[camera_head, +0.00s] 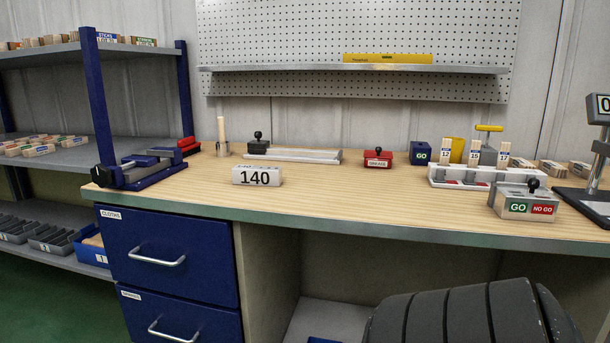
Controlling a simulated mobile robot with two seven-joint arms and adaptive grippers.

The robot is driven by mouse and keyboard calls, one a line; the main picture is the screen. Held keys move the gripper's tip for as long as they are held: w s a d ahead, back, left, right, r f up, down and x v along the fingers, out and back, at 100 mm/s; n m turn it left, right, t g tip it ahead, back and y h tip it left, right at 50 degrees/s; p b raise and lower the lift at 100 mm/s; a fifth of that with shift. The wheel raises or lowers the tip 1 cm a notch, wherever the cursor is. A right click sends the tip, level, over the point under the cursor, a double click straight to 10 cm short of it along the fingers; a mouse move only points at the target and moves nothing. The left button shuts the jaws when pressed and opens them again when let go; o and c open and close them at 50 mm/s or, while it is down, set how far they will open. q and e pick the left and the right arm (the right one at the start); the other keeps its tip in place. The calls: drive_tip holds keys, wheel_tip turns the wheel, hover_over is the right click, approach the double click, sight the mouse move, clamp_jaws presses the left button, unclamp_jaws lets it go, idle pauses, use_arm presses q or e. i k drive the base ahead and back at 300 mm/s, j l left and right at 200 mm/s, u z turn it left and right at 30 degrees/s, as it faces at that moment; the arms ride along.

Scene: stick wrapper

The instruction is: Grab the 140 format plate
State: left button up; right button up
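The 140 format plate (257,176) is a small white block with "140" in black on its front. It stands upright near the front edge of the wooden workbench (340,195), left of the middle. Its label faces me and nothing covers it.
A blue clamp-like device (148,170) is to the left of the plate. A metal fixture with a black knob (290,154) lies behind it, and a red block (378,158) sits to the right. A GO/NO GO gauge (527,204) is farther right. Bare bench surrounds the plate.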

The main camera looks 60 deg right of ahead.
sight(252, 174)
drive_tip(key=z, duration=1.75)
